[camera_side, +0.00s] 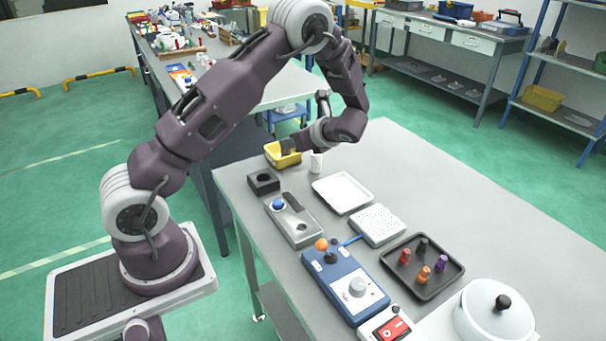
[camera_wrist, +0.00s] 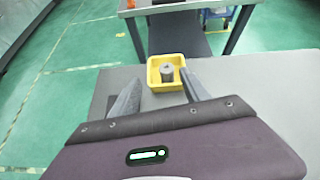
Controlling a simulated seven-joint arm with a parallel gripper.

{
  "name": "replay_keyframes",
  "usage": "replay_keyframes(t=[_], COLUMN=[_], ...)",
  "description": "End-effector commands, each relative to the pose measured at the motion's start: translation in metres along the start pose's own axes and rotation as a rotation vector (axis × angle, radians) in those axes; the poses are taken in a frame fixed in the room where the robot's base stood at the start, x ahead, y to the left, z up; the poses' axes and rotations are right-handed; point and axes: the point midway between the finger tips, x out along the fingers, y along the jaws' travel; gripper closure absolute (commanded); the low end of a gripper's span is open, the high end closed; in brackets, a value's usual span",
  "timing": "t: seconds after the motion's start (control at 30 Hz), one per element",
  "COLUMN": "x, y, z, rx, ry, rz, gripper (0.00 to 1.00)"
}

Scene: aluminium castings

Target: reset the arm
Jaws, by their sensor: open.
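My gripper (camera_side: 290,146) is at the end of my bent arm, above the far left end of the grey table (camera_side: 440,190). In the wrist view its two fingers (camera_wrist: 158,88) stand apart, with nothing held between them. A yellow bin (camera_wrist: 154,82) lies ahead of the fingertips and holds a grey cylindrical part (camera_wrist: 167,72). In the side view my gripper partly covers the yellow bin (camera_side: 273,150), and the part inside cannot be made out.
The table's right side is clear.

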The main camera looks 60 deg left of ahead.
Motion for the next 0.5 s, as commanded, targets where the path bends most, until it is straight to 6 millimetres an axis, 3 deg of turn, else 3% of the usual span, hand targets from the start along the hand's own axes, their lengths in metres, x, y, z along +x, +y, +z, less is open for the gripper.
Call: replay_keyframes(t=[0.1,0.2,0.4,0.5], x=[-0.064,-0.126,-0.238,-0.279], y=[0.032,0.074,0.166,0.206], z=[0.033,0.050,0.056,0.048], rx=[-0.321,-0.624,-1.146,-1.334], ry=[0.162,0.340,0.727,0.906], rz=[0.047,0.110,0.264,0.351], gripper=[0.45,0.45,0.45,0.45])
